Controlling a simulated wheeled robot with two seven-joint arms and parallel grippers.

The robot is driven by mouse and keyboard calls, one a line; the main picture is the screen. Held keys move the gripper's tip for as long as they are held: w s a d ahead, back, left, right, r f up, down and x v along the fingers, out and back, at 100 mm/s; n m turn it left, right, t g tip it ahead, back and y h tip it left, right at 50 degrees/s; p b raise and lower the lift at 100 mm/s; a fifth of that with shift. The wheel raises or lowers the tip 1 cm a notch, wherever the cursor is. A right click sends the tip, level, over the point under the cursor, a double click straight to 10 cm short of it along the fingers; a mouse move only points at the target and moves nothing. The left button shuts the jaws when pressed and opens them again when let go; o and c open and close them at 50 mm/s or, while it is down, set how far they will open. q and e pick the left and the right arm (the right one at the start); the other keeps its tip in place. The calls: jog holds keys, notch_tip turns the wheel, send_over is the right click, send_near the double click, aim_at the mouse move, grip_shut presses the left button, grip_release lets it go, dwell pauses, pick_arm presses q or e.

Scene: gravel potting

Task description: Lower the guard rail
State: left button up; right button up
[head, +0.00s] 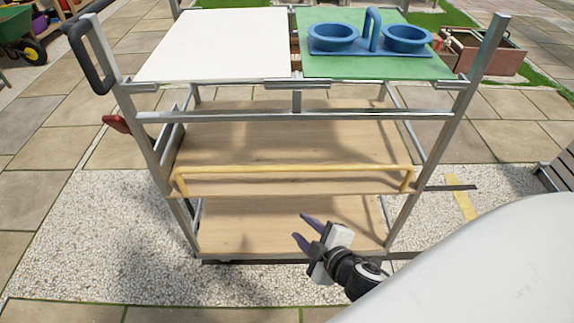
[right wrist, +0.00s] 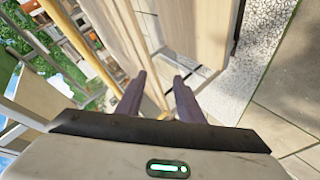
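The guard rail (head: 292,168) is a yellow bar with short end posts. It stands raised along the front edge of the wooden middle shelf (head: 280,140) of a metal cart. My right gripper (head: 299,227) is open and empty, in front of the lower shelf and below the right half of the rail, apart from it. In the right wrist view the two dark fingers (right wrist: 160,78) are spread, and a yellow bar, seemingly the rail (right wrist: 80,45), runs at the upper left. My left gripper is not in view.
The cart's top carries a white panel (head: 215,45) and a green panel (head: 380,66) with a blue two-ring holder (head: 372,42). A black handle (head: 90,55) sticks out at the left. The lower shelf (head: 260,225) looks empty. Pale gravel (head: 110,240) lies around the cart.

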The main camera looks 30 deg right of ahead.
aim_at(297, 170)
jog(key=w+d+r+n+t, duration=0.1)
jog(key=w+d+r+n, duration=0.1)
jog(key=w, duration=0.1)
jog(key=w+d+r+n+t+b, duration=0.1)
jog(key=w+r+n, duration=0.1)
jog(key=w+d+r+n+t+h, duration=0.1)
jog(key=w+d+r+n, duration=0.1)
jog(key=w, duration=0.1)
jog(key=shift+w+d+r+t+b, duration=0.25)
jog(key=shift+w+d+t+b, duration=0.05)
jog(key=shift+d+b, duration=0.1)
jog(key=x, duration=0.9)
jog(key=shift+w+h, duration=0.3)
jog(key=shift+w, duration=0.05)
jog(key=shift+d+f, duration=0.1)
jog(key=shift+c, duration=0.4)
grip_shut()
